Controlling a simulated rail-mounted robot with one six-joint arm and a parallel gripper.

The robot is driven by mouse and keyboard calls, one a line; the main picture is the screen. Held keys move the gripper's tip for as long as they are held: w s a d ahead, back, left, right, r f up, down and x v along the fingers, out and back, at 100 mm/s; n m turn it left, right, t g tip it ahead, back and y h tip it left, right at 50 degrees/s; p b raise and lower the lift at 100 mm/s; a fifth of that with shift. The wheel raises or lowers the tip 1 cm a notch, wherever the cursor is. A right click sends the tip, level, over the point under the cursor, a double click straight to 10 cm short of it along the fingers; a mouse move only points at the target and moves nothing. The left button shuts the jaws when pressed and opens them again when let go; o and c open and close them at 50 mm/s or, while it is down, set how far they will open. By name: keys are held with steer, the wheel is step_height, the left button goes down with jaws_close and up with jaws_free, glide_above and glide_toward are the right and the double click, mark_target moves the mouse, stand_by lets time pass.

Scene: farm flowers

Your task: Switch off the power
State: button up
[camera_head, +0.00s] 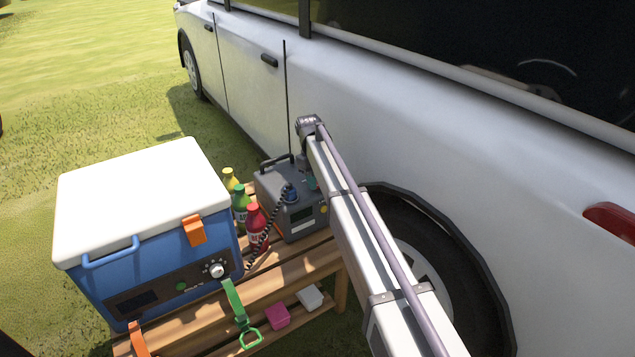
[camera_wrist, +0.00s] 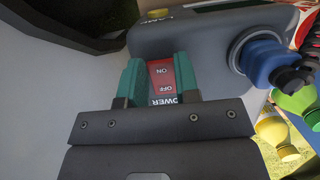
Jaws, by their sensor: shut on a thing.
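The grey power unit (camera_head: 308,219) stands at the right end of the wooden bench, and its dark casing fills the upper part of the wrist view (camera_wrist: 205,32). A red power switch (camera_wrist: 161,77) marked ON and OFF shows upside down, with a POWER label beside it. My gripper (camera_wrist: 158,62) has its teal fingers on either side of the switch, shut on it. Which side of the switch is pressed in I cannot tell. In the head view my arm partly covers the unit, and only a little teal shows by its front.
A blue plug (camera_wrist: 268,62) with a coiled cord sits beside the switch. Several bottles (camera_head: 240,203) stand between the unit and a blue cooler (camera_head: 165,275) with a white lid. A white car (camera_head: 250,95) stands close behind the bench (camera_head: 285,272). Grass lies open at the left.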

steer(key=o, duration=0.9)
steer(key=shift+r, duration=0.1)
steer(key=p+v, duration=1)
steer(key=shift+r, duration=0.25)
steer(key=s+d+m+t+y, duration=0.1)
steer(key=s+d+m, duration=0.1)
steer(key=s+d, duration=0.85)
steer(key=s+d+m+t, duration=0.1)
steer(key=s+d+m, duration=0.3)
steer(key=s, duration=1.1)
steer(key=s+d+m+y, duration=0.1)
steer(key=s+d, duration=0.8)
steer(key=s, duration=0.4)
steer(key=r+p, duration=1.6)
steer(key=d+r+p, duration=0.1)
steer(key=r+p, duration=0.7)
steer(key=p, duration=0.1)
steer(key=shift+w+d+r, duration=0.1)
steer(key=shift+w, duration=0.3)
